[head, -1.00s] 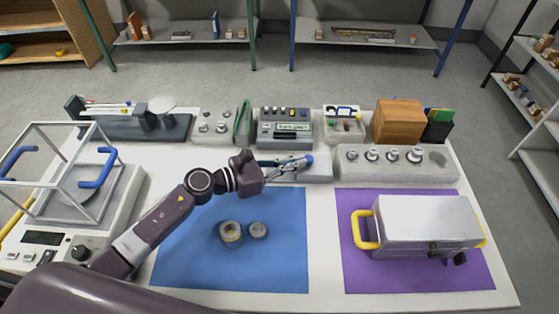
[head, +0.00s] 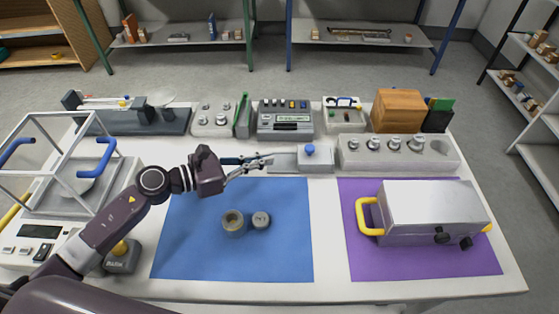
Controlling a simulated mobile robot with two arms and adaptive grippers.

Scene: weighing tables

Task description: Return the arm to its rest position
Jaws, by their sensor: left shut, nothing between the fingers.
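My left arm comes in from the lower left, and its left gripper (head: 258,163) is above the table near the back edge of the blue mat (head: 200,260). The gripper is shut and empty. It is to the left of a small pale block with a blue knob (head: 310,150), apart from it as far as I can see. My right gripper is not in view.
A jar (head: 233,222) and a round piece (head: 261,220) are on the blue mat. A metal case (head: 430,210) with yellow handles sits on the purple mat (head: 400,290). A framed balance (head: 75,190) stands at left. Devices and weights (head: 395,143) line the back.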

